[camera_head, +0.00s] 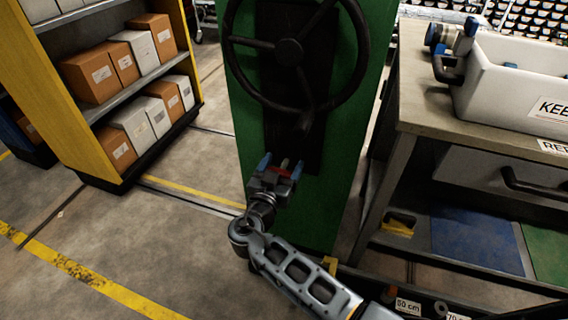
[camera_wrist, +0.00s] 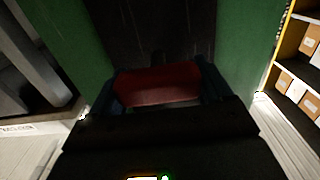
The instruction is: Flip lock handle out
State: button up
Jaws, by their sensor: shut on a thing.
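The lock handle shows as a red piece (camera_head: 284,171) low on the dark front plate of a green cabinet (camera_head: 345,190). My gripper (camera_head: 280,166) is at that plate with its blue fingers on either side of the red handle. In the wrist view the red handle (camera_wrist: 158,85) fills the space between the two blue fingers (camera_wrist: 160,90), and the gripper is shut on it. The handle's far end and its mount are partly hidden. A black handwheel (camera_head: 290,50) sits above on the same cabinet, clear of the gripper.
A workbench (camera_head: 425,115) with a white bin (camera_head: 515,75) stands close on the right. A yellow shelf (camera_head: 180,60) with several boxes is at the left. Open floor (camera_head: 160,225) lies left of my arm.

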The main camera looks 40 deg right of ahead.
jog(key=shift+s+a, duration=0.1)
jog(key=shift+a, duration=0.05)
jog(key=o, duration=1.4)
jog(key=shift+a, duration=0.1)
jog(key=v, duration=0.7)
jog(key=shift+s+a+b, duration=0.25)
jog(key=shift+a+b, duration=0.05)
jog(key=shift+b, duration=0.1)
